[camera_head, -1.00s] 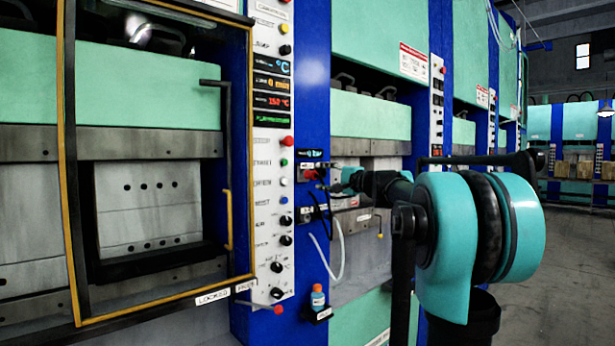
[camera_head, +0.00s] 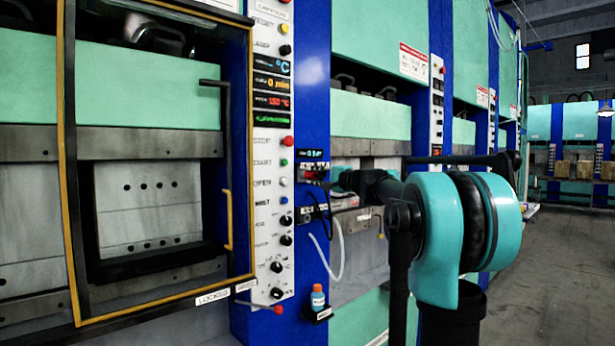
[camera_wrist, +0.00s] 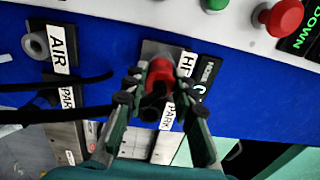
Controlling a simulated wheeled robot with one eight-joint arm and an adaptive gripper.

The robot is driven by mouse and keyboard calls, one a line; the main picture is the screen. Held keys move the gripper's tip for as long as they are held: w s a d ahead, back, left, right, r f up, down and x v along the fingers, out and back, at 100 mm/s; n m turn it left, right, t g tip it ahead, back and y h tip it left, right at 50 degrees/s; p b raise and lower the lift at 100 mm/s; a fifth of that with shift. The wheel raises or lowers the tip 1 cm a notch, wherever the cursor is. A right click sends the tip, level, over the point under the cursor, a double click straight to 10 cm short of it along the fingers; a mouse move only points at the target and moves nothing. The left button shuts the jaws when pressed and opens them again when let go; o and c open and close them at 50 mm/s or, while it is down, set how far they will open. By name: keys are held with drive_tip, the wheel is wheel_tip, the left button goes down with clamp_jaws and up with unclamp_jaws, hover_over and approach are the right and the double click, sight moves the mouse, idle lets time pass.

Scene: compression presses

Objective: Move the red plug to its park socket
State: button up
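The red plug (camera_wrist: 160,73) sits at a small panel on the blue press frame, with a dark part towards my gripper. It is near the HP label, of which only part shows. In the wrist view my gripper (camera_wrist: 160,84) has one fingertip on each side of the plug, very near its sides. Whether the fingers touch it I cannot tell. Two PARK labels show, one right below the plug (camera_wrist: 167,116) and one at left (camera_wrist: 67,97); the park socket itself is hidden or unclear. In the head view my gripper (camera_head: 338,174) is at the panel, mostly behind my arm.
An AIR socket (camera_wrist: 36,44) and dark hoses are left of the plug in the wrist view. A red DOWN button (camera_wrist: 284,17) is at upper right. A white hose (camera_head: 336,255) and a small bottle (camera_head: 318,297) are below the panel. The yellow-edged guard door (camera_head: 70,180) is at left.

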clamp_jaws()
drive_tip(key=shift+s+d, duration=0.25)
drive_tip(key=shift+s+d, duration=0.15)
drive_tip(key=shift+s, duration=0.1)
drive_tip(key=shift+v, duration=0.95)
idle(0.4)
drive_tip(key=v, duration=0.3)
drive_tip(key=shift+s+d, duration=0.2)
drive_tip(key=shift+s, duration=0.1)
idle(0.3)
drive_tip(key=shift+d, duration=0.1)
